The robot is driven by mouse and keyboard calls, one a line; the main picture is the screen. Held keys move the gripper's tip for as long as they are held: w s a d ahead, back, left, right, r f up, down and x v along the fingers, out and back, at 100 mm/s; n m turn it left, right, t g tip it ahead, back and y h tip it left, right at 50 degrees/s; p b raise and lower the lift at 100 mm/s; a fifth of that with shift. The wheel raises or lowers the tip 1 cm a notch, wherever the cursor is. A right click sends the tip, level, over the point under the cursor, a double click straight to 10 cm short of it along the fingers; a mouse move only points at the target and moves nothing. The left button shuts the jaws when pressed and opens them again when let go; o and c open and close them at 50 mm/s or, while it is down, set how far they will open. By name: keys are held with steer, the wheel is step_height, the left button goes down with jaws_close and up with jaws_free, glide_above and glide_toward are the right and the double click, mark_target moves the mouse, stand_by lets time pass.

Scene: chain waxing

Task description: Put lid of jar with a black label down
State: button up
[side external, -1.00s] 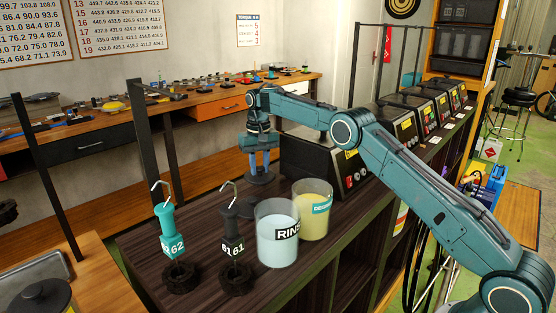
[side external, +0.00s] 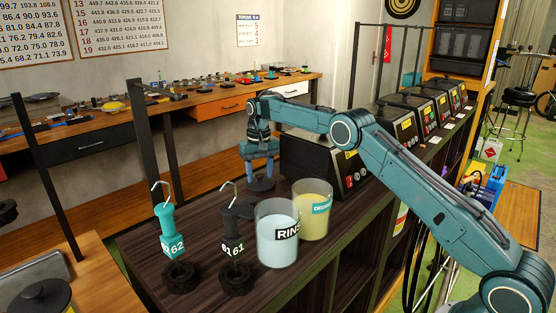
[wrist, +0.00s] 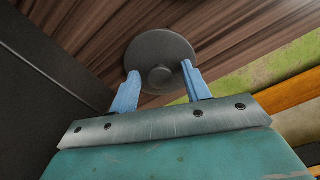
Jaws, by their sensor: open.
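A round dark grey lid (wrist: 160,48) with a small central knob lies flat on the dark wooden bench. In the side view the lid (side external: 261,184) is behind the jars, beside a black machine. My gripper (wrist: 161,82) is open, with its two blue fingers spread on either side of the knob and apart from it. In the side view my gripper (side external: 260,176) is low over the lid, pointing down. The jar with the black RINSE label (side external: 277,250) holds pale blue liquid and stands uncovered at the bench front.
A jar of yellow liquid with a teal label (side external: 316,222) stands close behind the RINSE jar. Tagged teal (side external: 166,222) and black (side external: 232,222) hooked holders stand to the left. The black machine (side external: 312,165) is right of my gripper.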

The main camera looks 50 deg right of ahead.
mark_target(260, 174)
steer(key=shift+r, duration=0.1)
steer(key=shift+r, duration=3.75)
